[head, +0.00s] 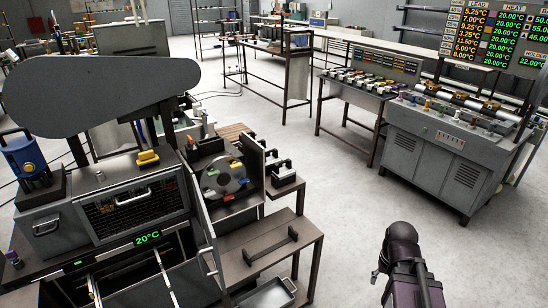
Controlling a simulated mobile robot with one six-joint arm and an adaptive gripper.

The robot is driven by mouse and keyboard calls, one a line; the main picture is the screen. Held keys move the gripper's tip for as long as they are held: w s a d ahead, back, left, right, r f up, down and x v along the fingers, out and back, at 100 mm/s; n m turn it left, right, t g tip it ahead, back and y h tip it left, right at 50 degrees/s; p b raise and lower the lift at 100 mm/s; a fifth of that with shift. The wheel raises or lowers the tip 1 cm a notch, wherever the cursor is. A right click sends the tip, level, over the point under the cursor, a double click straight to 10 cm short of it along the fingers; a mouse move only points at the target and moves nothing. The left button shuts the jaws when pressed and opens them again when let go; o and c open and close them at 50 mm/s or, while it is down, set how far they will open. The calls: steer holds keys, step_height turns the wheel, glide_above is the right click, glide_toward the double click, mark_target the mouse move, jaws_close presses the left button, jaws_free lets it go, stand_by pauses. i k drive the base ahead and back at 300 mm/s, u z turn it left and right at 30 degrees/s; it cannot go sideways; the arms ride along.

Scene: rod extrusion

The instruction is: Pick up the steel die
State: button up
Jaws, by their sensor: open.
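No single object can be told for certain as the steel die. Several small metal parts (358,81) lie in a row on the bench in the right middle, too small to tell apart. My gripper (378,272) is at the lower right, at the end of my dark arm, over open floor and apart from the benches and machine. Its fingers are small and partly hidden behind the arm. Nothing can be seen held in it.
A grey control cabinet (437,150) with lit temperature boards stands at the right. A metal table (280,48) stands further back. The floor between is clear.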

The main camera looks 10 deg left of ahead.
mark_target(269, 161)
steer(key=u, duration=0.15)
steer(key=i, duration=0.85)
steer(key=u, duration=0.6)
steer(key=i, duration=0.45)
steer(key=u, duration=0.25)
